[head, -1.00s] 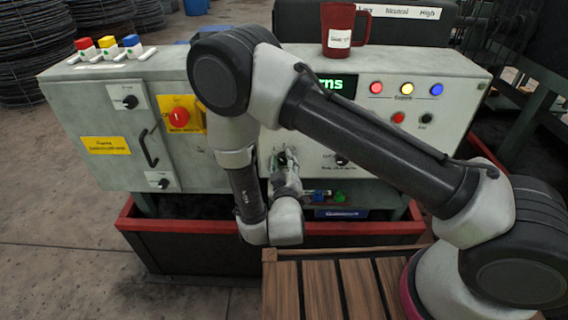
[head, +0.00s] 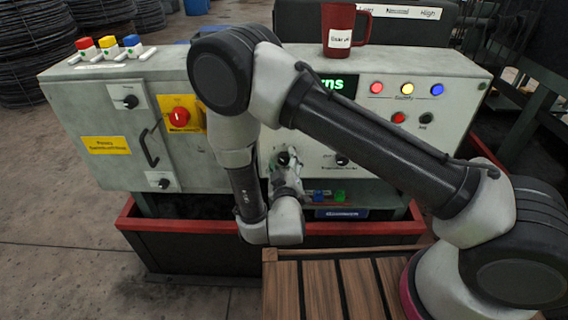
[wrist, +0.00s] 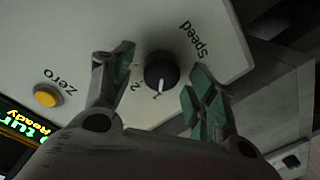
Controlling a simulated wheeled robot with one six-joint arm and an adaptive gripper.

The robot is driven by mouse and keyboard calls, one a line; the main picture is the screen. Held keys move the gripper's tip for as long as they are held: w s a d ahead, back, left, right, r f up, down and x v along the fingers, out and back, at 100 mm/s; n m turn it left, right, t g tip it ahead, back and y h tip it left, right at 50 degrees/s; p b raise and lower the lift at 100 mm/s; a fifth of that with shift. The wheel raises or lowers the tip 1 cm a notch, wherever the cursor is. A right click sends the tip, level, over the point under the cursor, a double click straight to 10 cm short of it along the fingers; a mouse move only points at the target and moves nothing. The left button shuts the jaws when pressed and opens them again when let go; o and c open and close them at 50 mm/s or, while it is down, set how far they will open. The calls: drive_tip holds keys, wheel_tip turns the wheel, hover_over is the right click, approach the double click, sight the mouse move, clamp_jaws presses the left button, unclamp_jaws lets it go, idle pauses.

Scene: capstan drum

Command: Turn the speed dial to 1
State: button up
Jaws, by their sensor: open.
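The speed dial (wrist: 161,70) is a round black knob on the pale panel, with "Speed" printed beside it, upside down in the wrist view. A "2" and a small white mark show by its lower edge; I cannot tell for sure whether that mark is the "1" or the pointer. My gripper (wrist: 160,64) is open, with one green-padded finger on each side of the dial and a visible gap to both. In the head view my gripper (head: 287,180) is at the panel front, and the dark dial (head: 283,158) shows just above it.
A yellow button (wrist: 47,95) marked "Zero" and a lit display (wrist: 22,128) are left in the wrist view. The head view shows a red emergency button (head: 179,117), a door handle (head: 149,148), another knob (head: 342,160) and a red mug (head: 340,28) on top.

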wheel_tip(320, 180, up, 10)
idle(0.4)
drive_tip(key=shift+f, duration=0.15)
